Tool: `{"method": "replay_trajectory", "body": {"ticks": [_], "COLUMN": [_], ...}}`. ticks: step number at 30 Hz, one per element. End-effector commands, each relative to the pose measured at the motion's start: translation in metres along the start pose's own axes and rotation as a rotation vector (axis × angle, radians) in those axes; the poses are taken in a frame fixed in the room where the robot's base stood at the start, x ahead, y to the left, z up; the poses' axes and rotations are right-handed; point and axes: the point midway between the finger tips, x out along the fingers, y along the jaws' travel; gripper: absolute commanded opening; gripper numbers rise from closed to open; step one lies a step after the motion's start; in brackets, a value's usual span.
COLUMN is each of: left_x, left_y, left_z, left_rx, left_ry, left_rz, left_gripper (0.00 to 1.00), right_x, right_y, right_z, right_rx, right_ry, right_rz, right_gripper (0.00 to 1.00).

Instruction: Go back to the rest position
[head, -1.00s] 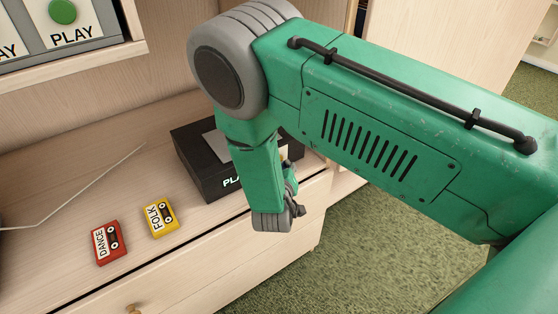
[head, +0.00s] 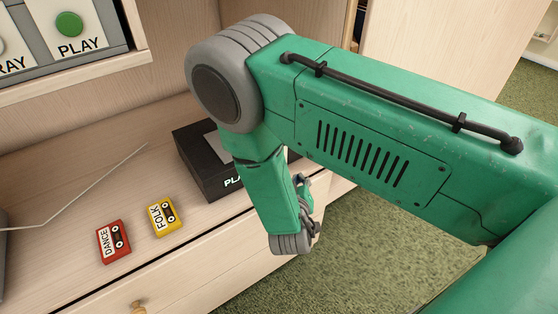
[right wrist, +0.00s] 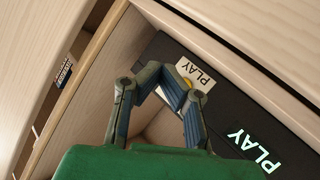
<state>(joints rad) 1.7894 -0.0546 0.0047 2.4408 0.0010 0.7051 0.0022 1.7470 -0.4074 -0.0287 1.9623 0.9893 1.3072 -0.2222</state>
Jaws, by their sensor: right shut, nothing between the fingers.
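My right arm comes in from the right in the head view, bent at a grey joint, its forearm hanging down in front of the cabinet. My right gripper (head: 304,184) is partly hidden behind the forearm and wrist. In the right wrist view the right gripper (right wrist: 162,78) is shut and empty, its fingertips together near the black player. This black player (head: 208,165) stands on the cabinet top, partly covered by my arm, and also fills the right of the wrist view (right wrist: 245,105). My left gripper is not in view.
A red DANCE cassette (head: 114,242) and a yellow FOLK cassette (head: 162,217) lie on the cabinet top (head: 70,190). A thin rod (head: 95,185) crosses its left part. A panel with a green PLAY button (head: 69,25) is at upper left. Green carpet (head: 375,235) lies open at right.

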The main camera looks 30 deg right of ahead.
Motion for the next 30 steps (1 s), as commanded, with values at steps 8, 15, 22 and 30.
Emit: {"method": "replay_trajectory", "body": {"ticks": [8,15,22,30], "left_x": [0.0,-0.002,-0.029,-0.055], "left_y": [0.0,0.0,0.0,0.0], "left_z": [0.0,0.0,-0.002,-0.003], "left_rx": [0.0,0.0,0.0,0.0], "left_ry": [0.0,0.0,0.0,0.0], "left_rz": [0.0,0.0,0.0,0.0], "left_gripper": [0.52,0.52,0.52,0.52], "right_x": [0.0,-0.001,-0.044,-0.177], "right_y": [0.0,0.002,0.028,0.071], "right_z": [0.0,0.003,0.066,0.133], "right_rx": [0.0,-0.006,-0.082,-0.17], "right_ry": [0.001,-0.019,-0.369,-0.882], "right_rz": [0.0,-0.016,-0.281,-0.631], "right_gripper": [0.0,0.0,0.0,0.0]}}
